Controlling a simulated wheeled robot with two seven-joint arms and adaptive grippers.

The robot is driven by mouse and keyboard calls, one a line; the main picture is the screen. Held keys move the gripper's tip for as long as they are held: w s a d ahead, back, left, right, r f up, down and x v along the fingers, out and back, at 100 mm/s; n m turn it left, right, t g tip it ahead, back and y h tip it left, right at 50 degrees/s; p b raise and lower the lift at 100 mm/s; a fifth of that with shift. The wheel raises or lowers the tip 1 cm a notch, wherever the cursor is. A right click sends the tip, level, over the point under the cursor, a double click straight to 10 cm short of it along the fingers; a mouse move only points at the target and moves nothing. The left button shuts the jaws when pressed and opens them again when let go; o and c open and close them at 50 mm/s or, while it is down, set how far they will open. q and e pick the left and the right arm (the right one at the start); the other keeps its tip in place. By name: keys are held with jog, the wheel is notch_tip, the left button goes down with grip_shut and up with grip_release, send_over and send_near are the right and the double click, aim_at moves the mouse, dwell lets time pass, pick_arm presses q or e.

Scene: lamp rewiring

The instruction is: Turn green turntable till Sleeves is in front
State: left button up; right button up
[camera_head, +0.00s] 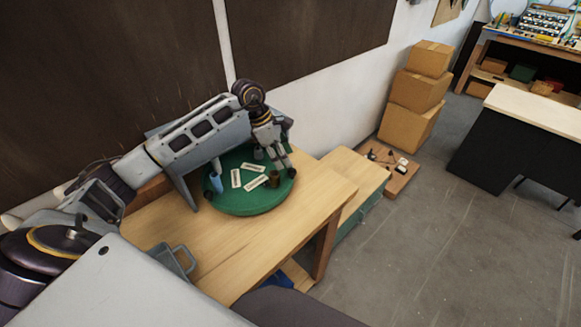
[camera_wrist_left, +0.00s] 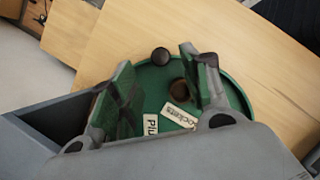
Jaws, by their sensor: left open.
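The round green turntable (camera_head: 250,203) sits on the wooden bench, with several white labels (camera_head: 235,178) on top. In the left wrist view, one label reads like "Sockets" (camera_wrist_left: 180,116) with its start hidden, and another (camera_wrist_left: 151,124) shows only its first letters, like "Plu". I cannot read a Sleeves label in either view. My left gripper (camera_head: 280,160) is over the right part of the turntable, fingers down. It is open in the left wrist view (camera_wrist_left: 158,78), with a brown round piece (camera_wrist_left: 178,90) near its right finger; contact is unclear. My right gripper is out of view.
A dark round knob (camera_wrist_left: 160,56) stands near the turntable's rim. A blue-grey cup (camera_head: 215,182) stands at its left side. A grey bin (camera_head: 172,260) is on the bench (camera_head: 240,255) in front. Stacked cardboard boxes (camera_head: 415,95) stand on the floor beyond.

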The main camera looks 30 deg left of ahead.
aim_at(292, 170)
pick_arm(q)
jog(key=shift+p+x, duration=0.5)
jog(key=shift+x, duration=2.7)
grip_shut()
